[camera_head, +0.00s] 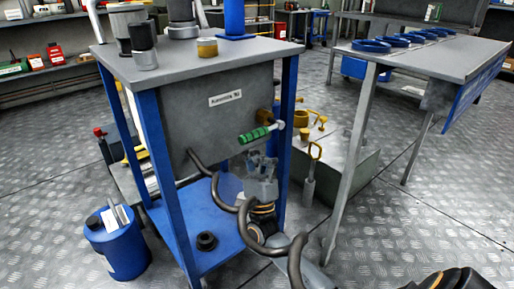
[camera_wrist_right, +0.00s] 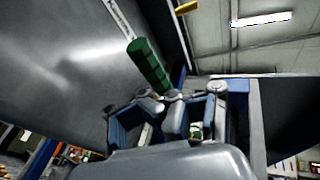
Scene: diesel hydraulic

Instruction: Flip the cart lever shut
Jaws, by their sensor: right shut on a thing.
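The cart lever has a green grip (camera_head: 255,135) on a pale rod, mounted on the grey side panel of the blue-framed cart (camera_head: 236,95). It lies nearly level, tilted up slightly to the right. My right gripper (camera_head: 262,160) is just below the grip. In the right wrist view the green grip (camera_wrist_right: 148,65) slants down and its near end meets the fingertips (camera_wrist_right: 162,100). The right gripper is shut on this end of the grip; the exact contact is partly hidden by the fingers. My left gripper is not in view.
A curved dark hose (camera_head: 205,172) runs beside my right arm. A grey table (camera_head: 428,60) with blue rings stands to the right. Grey machinery with yellow parts (camera_head: 315,150) is behind the cart.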

